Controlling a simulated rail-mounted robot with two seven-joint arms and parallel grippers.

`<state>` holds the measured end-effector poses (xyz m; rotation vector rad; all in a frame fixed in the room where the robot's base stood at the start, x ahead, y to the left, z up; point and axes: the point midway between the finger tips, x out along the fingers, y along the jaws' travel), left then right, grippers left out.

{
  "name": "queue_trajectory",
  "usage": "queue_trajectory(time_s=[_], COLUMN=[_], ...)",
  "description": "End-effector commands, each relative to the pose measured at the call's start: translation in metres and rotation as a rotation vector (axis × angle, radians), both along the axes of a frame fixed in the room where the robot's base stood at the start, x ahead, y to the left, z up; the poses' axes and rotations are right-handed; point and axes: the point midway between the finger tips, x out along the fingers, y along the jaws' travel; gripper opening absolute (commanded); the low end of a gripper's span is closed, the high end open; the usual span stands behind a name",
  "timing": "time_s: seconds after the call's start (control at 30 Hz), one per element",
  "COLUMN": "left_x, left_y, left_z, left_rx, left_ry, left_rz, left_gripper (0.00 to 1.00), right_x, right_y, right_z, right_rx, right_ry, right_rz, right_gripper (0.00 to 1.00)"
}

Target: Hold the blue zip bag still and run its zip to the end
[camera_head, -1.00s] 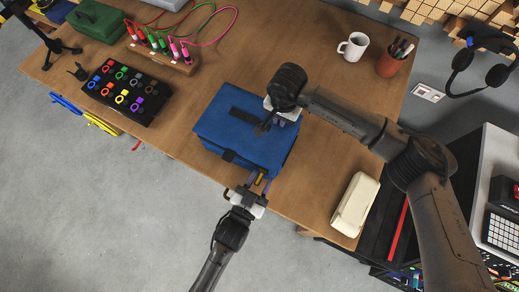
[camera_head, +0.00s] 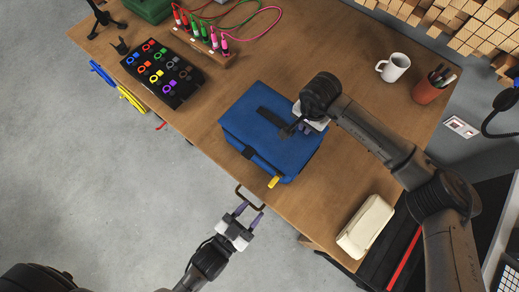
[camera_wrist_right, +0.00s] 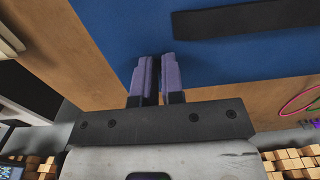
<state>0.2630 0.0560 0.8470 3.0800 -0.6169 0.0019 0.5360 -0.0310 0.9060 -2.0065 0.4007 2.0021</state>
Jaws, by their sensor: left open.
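The blue zip bag (camera_head: 265,135) lies on the wooden table, a dark strap (camera_head: 275,120) across its top. A yellow zip pull (camera_head: 273,182) shows at its near edge, toward the right corner. My left gripper (camera_head: 248,207) is open and empty, beyond the table's near edge and apart from the bag and pull.
A cream case (camera_head: 366,226) lies near the table's right edge. A mug (camera_head: 393,67) and a pen cup (camera_head: 431,86) stand at the back right. A black tray of coloured rings (camera_head: 162,75) is at the left. A dark loop (camera_head: 249,197) shows near my left fingers.

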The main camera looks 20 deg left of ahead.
Motion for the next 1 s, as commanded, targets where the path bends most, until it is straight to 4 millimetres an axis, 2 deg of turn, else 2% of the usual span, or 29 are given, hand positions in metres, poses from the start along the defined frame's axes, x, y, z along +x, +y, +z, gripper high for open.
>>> queue_trajectory(time_s=[0.03, 0.2, 0.6, 1.0], left_x=[-0.005, -0.012, -0.014, -0.013], left_y=[0.002, 0.005, 0.006, 0.005], left_z=[-0.001, -0.001, 0.000, 0.010], left_rx=[0.001, 0.000, 0.000, 0.000], left_ry=[0.002, 0.001, 0.000, 0.000], left_rz=[0.000, 0.000, 0.000, 0.000], left_gripper=[0.43, 0.43, 0.43, 0.43], right_x=[-0.002, -0.002, -0.002, -0.001], right_y=[-0.002, -0.002, -0.002, -0.001], right_z=[-0.007, -0.007, -0.006, 0.027], right_rx=[-0.008, -0.007, -0.007, -0.003], right_ry=[0.008, 0.008, 0.008, 0.002], right_rz=[-0.003, -0.002, -0.002, 0.000], right_gripper=[0.09, 0.09, 0.09, 0.09])
